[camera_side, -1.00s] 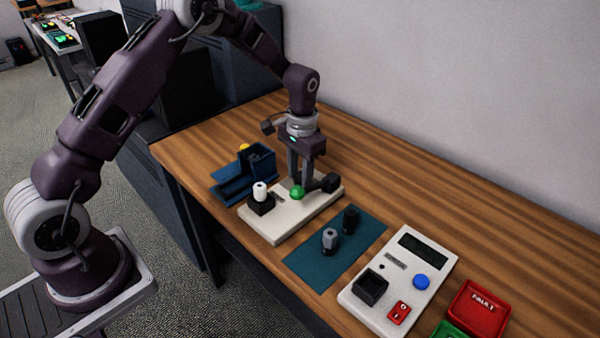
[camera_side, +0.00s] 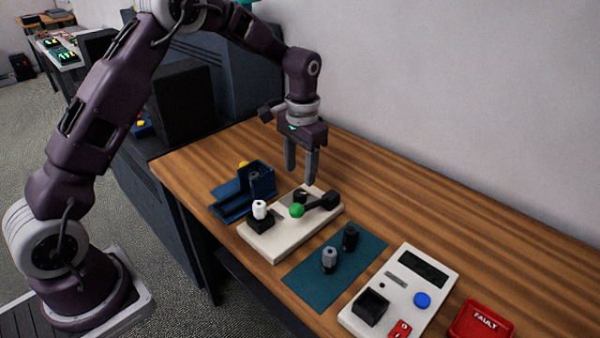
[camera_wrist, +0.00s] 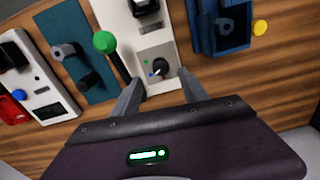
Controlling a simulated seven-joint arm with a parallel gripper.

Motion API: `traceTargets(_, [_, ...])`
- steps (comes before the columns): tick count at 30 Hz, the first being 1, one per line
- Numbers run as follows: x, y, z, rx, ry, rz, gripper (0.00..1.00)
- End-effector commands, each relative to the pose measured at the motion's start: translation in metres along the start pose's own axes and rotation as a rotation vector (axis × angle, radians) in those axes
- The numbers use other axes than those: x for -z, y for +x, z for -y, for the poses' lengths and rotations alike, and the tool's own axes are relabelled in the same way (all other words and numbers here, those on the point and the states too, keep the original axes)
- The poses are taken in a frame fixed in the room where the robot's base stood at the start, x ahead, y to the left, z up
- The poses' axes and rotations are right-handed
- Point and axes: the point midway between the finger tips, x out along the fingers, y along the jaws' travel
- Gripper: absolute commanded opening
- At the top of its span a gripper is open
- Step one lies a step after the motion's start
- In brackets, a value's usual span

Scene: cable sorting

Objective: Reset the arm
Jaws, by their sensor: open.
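My gripper (camera_side: 301,174) is open and empty, hanging above the back of a white base plate (camera_side: 274,243). On the plate are a lever with a green ball (camera_side: 297,211), a black block holding a white cylinder (camera_side: 260,209), and a small dark knob (camera_side: 300,195). In the wrist view, my gripper (camera_wrist: 160,92) has its two fingers apart. The knob (camera_wrist: 160,67) shows between and beyond them, and the green ball (camera_wrist: 104,42) is to their left. The fingers touch nothing that I can see.
A blue bin (camera_side: 257,183) stands behind the plate at left, with a yellow thing by it. A teal mat (camera_side: 310,282) holds a grey and a black connector. A white tester (camera_side: 433,292) and a red FAULT tray (camera_side: 483,318) lie at right. The back-right table is clear.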

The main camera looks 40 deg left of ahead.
Motion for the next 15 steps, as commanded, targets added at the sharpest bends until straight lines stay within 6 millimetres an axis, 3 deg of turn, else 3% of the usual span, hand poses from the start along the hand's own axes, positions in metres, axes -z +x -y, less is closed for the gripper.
traceTargets(4, [-0.003,-0.009,-0.001,0.001,-0.001,-0.010,0.52])
traceTargets(5, [-0.006,-0.018,-0.002,0.002,-0.002,-0.021,0.52])
traceTargets(8, [-0.032,-0.071,-0.009,0.008,-0.011,-0.082,0.52])
traceTargets(12, [-0.106,-0.149,-0.024,0.013,-0.027,-0.200,0.52])
traceTargets(15, [-0.171,-0.182,-0.036,0.008,-0.043,-0.290,0.52])
